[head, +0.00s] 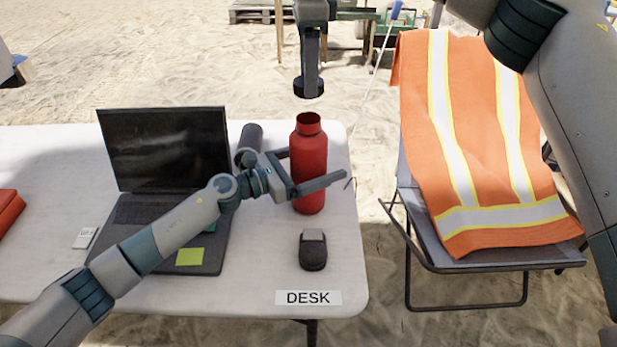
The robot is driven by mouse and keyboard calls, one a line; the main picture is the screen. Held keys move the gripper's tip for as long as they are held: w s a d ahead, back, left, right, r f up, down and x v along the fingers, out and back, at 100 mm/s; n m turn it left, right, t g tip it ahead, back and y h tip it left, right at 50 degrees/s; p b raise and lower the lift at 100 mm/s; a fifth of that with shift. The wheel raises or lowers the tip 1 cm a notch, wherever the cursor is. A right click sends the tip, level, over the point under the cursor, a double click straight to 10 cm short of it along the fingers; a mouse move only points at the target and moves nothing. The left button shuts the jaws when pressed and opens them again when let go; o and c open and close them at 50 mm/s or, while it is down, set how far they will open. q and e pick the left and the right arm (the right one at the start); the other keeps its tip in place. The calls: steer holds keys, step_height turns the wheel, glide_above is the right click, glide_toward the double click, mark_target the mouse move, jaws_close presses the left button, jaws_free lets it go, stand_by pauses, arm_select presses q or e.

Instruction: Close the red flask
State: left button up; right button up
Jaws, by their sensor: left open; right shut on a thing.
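The red flask (309,145) stands upright on the desk (335,250), its mouth uncovered. My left gripper (312,168) is open around the flask's body. One finger passes in front of it, and the other goes behind it with its tip hidden. My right gripper (311,70) is shut on a dark round cap (308,90) and holds it above the flask mouth, with a visible gap between them in this view. Whether the cap is exactly centred over the mouth, I cannot tell.
An open laptop (165,150) with a yellow note stands left of the flask. A dark cylinder (250,138) is beside the laptop. A black mouse-like object (313,252) lies in front of the flask. An orange vest (475,130) covers a chair (480,266) at right.

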arm_select(q)
steer(key=shift+d, duration=0.1)
steer(key=c, duration=1.6)
arm_select(e)
glide_above(309, 118)
steer(key=shift+f, duration=2.45)
steer(key=shift+f, duration=0.9)
steer(key=shift+f, duration=0.55)
